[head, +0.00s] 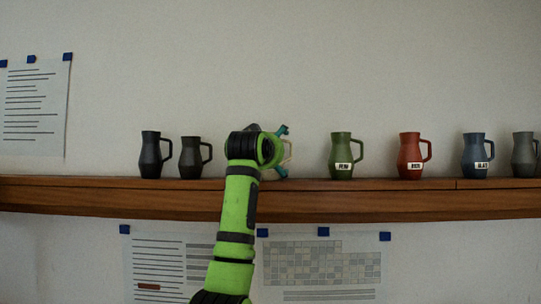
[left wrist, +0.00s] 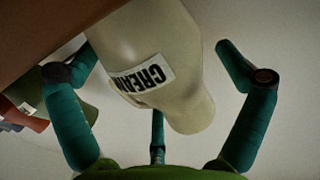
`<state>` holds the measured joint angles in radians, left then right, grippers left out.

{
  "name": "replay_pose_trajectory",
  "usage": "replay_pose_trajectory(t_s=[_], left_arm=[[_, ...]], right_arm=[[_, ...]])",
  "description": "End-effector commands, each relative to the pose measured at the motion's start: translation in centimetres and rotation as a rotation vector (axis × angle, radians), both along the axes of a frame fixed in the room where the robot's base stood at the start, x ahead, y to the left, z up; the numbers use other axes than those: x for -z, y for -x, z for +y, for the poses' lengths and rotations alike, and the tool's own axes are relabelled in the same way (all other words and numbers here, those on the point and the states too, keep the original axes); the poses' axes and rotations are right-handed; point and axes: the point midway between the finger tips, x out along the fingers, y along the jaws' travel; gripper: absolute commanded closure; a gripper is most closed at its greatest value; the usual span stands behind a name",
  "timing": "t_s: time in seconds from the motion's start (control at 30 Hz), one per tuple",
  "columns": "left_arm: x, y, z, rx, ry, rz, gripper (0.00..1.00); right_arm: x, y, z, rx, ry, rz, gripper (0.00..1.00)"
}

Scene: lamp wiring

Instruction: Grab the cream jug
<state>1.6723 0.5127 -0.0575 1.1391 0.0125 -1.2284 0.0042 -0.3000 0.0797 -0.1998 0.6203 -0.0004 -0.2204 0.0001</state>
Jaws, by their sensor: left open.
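The cream jug (left wrist: 165,55) shows in the left wrist view, upside down in that picture, with a white label reading CREAM. In the head view only its pale handle (head: 289,152) shows clearly; my left arm hides the body. My left gripper (head: 281,151) is at the jug, in front of the shelf. In the left wrist view its teal fingers (left wrist: 155,75) are spread on both sides of the jug, with gaps between them and it. A third finger shows below it. The left gripper is open. My right gripper is not in view.
The jugs stand on a wooden shelf (head: 400,200). Two black jugs (head: 151,157) stand to the left. A green jug (head: 341,150), a red jug (head: 410,152), a blue jug (head: 474,150) and a grey jug (head: 523,155) stand to the right. The wall is close behind.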

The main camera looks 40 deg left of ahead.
Motion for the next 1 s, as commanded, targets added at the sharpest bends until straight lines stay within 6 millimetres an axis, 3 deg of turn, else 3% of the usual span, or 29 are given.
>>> replay_pose_trajectory(t_s=[0.07,0.2,0.73,1.0], left_arm=[[0.0,0.0,0.0,0.000,0.000,0.000,0.04],[0.0,0.0,0.0,0.000,0.000,-0.001,0.60],[-0.7,0.1,-0.1,0.000,-0.001,-0.003,0.61],[-4.0,0.2,-0.1,0.002,0.000,-0.006,0.61]], right_arm=[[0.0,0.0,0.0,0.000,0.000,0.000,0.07],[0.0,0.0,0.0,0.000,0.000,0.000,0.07],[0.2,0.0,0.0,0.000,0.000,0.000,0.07],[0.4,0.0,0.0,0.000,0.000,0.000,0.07]])
